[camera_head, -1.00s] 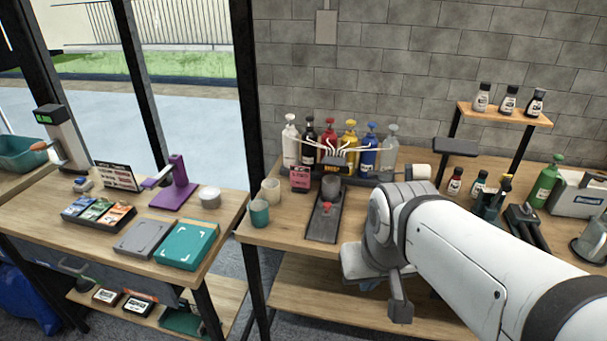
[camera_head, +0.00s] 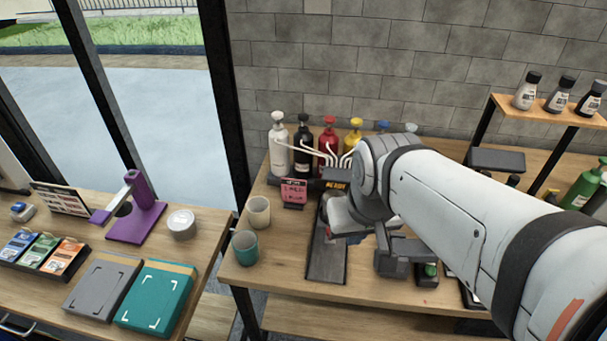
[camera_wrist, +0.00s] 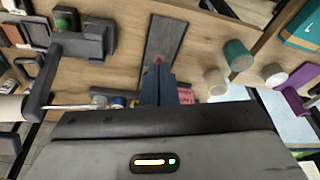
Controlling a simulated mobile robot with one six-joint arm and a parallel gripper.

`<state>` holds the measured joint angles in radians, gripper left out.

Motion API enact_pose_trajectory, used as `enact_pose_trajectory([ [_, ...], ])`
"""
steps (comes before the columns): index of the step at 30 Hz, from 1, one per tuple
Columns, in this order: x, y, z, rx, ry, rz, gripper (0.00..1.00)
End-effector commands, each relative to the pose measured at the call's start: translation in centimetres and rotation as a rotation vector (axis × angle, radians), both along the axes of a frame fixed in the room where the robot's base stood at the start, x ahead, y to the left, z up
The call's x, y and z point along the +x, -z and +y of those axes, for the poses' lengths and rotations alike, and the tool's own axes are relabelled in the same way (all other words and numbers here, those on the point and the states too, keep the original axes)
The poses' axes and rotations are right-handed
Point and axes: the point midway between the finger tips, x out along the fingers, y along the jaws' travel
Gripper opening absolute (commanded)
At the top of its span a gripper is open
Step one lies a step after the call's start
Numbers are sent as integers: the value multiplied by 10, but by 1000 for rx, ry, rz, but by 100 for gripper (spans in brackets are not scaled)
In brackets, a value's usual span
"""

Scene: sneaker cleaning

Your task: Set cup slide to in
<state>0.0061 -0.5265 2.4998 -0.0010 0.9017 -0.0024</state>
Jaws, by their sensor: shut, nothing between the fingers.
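The cup slide is a long dark track (camera_head: 327,262) on the wooden bench, running from the dispenser (camera_head: 335,185) toward the front edge. In the wrist view the bare track (camera_wrist: 165,38) extends beyond my fingertips. A small red knob (camera_wrist: 158,62) shows right at the fingertips; contact cannot be told. My gripper (camera_wrist: 159,72) is shut and empty, pointing down at the slide. In the head view my gripper (camera_head: 342,238) is partly hidden by my arm, over the track's middle. The cup on the slide is hidden.
Pump bottles (camera_head: 279,145) stand in a row behind the dispenser, with a pink card (camera_head: 293,193) beside it. A beige cup (camera_head: 258,212) and a teal cup (camera_head: 245,247) stand left of the track. Dark tools lie to the right. The track's front part is clear.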

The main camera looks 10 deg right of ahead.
Motion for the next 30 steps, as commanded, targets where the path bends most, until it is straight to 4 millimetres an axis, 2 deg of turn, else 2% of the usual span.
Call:
enact_pose_trajectory([
  [7,0,1,0,-3,-12,1,0],
  [11,7,9,-3,-40,-125,11,0],
  [14,17,21,1,-105,-336,29,0],
  [24,69,65,28,-394,-1396,132,0],
  [30,95,85,46,-516,-1938,198,0],
])
